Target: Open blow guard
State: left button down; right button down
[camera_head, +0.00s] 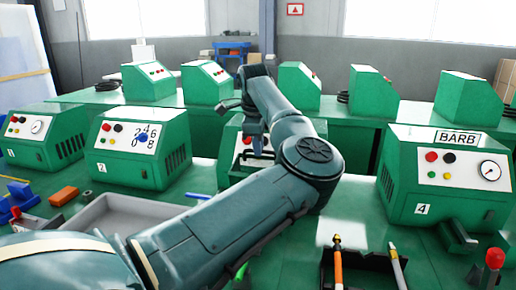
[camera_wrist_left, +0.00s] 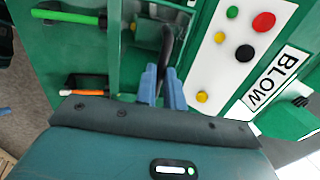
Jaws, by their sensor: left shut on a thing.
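The blow machine is a green box (camera_head: 230,150) in the middle of the front row, mostly behind my left arm in the head view. In the left wrist view its white panel (camera_wrist_left: 222,72) shows coloured buttons and the label BLOW (camera_wrist_left: 272,82). My left gripper (camera_head: 254,142) is at the machine's front. In the left wrist view its blue fingers (camera_wrist_left: 160,82) are shut on a dark upright bar (camera_wrist_left: 167,45), which looks like the guard's handle. The guard's outline and how far it stands open cannot be told. My right gripper is not in view.
The BARB machine (camera_head: 450,170) stands at the right, and machines 1 (camera_head: 42,138) and 2 (camera_head: 130,150) at the left. A grey tray (camera_head: 125,212) lies at the front left. A black tray (camera_head: 365,270) with orange-handled tools and a red-capped item (camera_head: 494,258) are at the front right.

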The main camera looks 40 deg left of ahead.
pick_arm(q)
jog(key=shift+s+d, duration=0.2)
jog(key=shift+s, duration=0.15)
jog(key=c, duration=1.5)
grip_release()
jog(key=shift+w+a, duration=0.1)
jog(key=shift+r, duration=0.1)
jog(key=b+v, duration=0.1)
jog(key=v, duration=1.2)
